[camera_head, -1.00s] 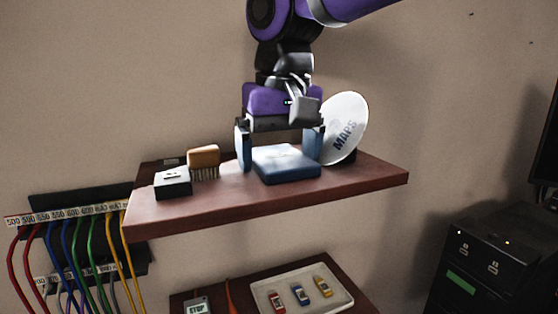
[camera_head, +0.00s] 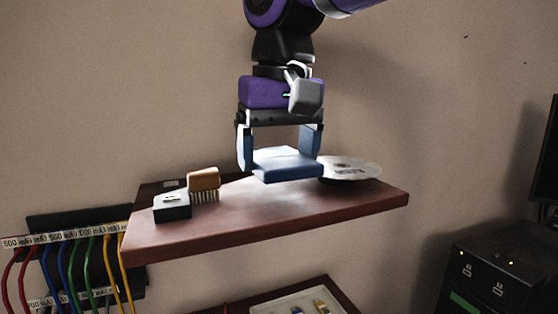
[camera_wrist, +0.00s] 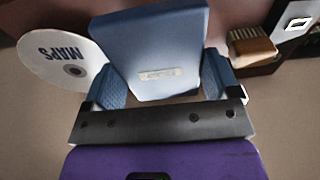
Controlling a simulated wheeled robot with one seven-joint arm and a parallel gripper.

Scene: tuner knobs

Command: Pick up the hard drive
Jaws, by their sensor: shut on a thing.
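The hard drive (camera_head: 287,166) is a flat blue box with rounded corners. My gripper (camera_head: 281,160) is shut on it, with one blue finger at each side. The drive is level and appears held just above the brown shelf (camera_head: 265,225). In the wrist view the hard drive (camera_wrist: 155,52) fills the space between the fingers and shows a small pale label on its face.
A white disc marked MAPS (camera_head: 350,169) lies on the shelf just right of the drive. A wooden brush (camera_head: 203,181) and a small black-and-white box (camera_head: 172,207) stand at the left. A lower shelf holds a tray (camera_head: 300,300).

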